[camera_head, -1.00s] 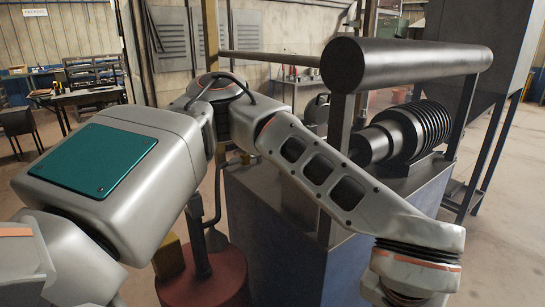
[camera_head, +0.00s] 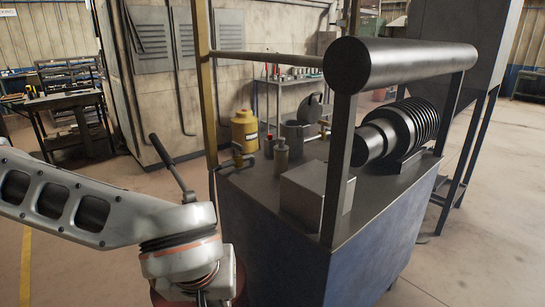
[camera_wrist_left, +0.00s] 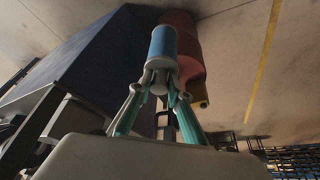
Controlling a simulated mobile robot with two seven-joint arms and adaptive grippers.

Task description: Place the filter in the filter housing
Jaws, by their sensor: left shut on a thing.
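The filter (camera_wrist_left: 163,45), a blue cylinder with pale ends, shows in the left wrist view. My left gripper (camera_wrist_left: 163,78) is shut on its near end with teal-sided fingers. In the head view my left wrist is at the lower left, beside the machine; the gripper is mostly cut off by the bottom edge and the filter is not visible. A dark grey open cup (camera_head: 296,133) with a raised round lid stands on the machine's top at the back; it looks like the filter housing. My gripper is left of it and nearer, apart from it. My right gripper is not in view.
A yellow canister (camera_head: 244,130) stands behind. A red drum (camera_wrist_left: 185,35) is beyond the filter in the wrist view.

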